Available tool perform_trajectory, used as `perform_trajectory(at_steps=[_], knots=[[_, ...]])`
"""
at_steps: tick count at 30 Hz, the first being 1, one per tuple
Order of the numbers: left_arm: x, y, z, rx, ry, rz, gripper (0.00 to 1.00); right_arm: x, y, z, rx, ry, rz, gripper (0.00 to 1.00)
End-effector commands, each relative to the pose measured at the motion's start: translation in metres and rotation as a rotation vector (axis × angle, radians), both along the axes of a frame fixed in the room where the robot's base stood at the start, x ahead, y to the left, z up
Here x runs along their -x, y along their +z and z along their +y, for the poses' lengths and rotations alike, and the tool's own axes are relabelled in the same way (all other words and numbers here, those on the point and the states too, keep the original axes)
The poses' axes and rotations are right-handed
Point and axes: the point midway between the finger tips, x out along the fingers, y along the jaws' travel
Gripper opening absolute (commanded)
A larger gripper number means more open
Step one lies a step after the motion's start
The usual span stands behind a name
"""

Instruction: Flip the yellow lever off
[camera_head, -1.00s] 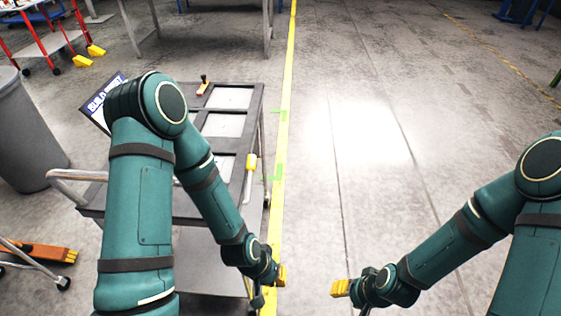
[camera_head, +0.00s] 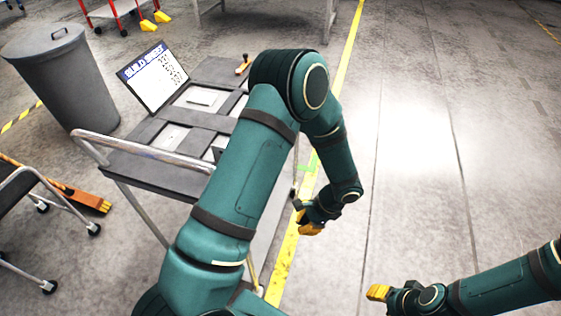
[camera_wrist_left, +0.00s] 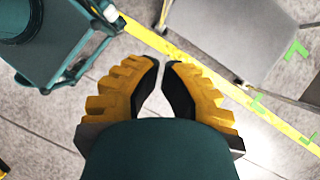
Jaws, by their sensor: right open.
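A small orange-yellow lever with a black knob (camera_head: 243,66) stands at the far right corner of the dark cart's top (camera_head: 150,170). Its exact setting is too small to read. My left gripper (camera_head: 310,229) hangs beside the cart's right side, well nearer than the lever and apart from it. In the left wrist view its yellow fingers (camera_wrist_left: 161,64) converge to a narrow gap at the tips, with nothing between them. My right gripper (camera_head: 377,292) is open and empty over the floor at the lower right. My left arm hides the cart's right edge.
A build sheet board (camera_head: 154,75) leans at the cart's back left. A metal handle rail (camera_head: 140,150) runs along the cart's near side. A grey bin (camera_head: 65,80) stands to the left. The floor right of the yellow line (camera_head: 345,75) is clear.

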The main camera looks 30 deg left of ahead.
Motion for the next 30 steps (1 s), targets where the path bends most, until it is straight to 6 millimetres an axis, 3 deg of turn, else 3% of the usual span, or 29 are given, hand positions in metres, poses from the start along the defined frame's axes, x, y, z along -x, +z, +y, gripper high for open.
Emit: perform_trajectory(at_steps=[6,12,18,30], knots=[[-0.065,0.049,0.035,-0.346,-0.203,-0.036,0.00,0.000,-0.004,0.000,0.000,0.001,0.000,0.47],[-0.102,0.092,0.048,-0.571,-0.281,-0.077,0.00,0.000,-0.005,0.000,0.000,0.001,-0.001,0.47],[-0.113,0.108,0.050,-0.647,-0.298,-0.092,0.00,0.000,-0.006,0.000,0.000,0.001,-0.001,0.47],[-0.113,0.105,0.055,-0.646,-0.297,-0.090,0.00,0.000,-0.007,0.000,0.000,0.001,-0.001,0.47]])
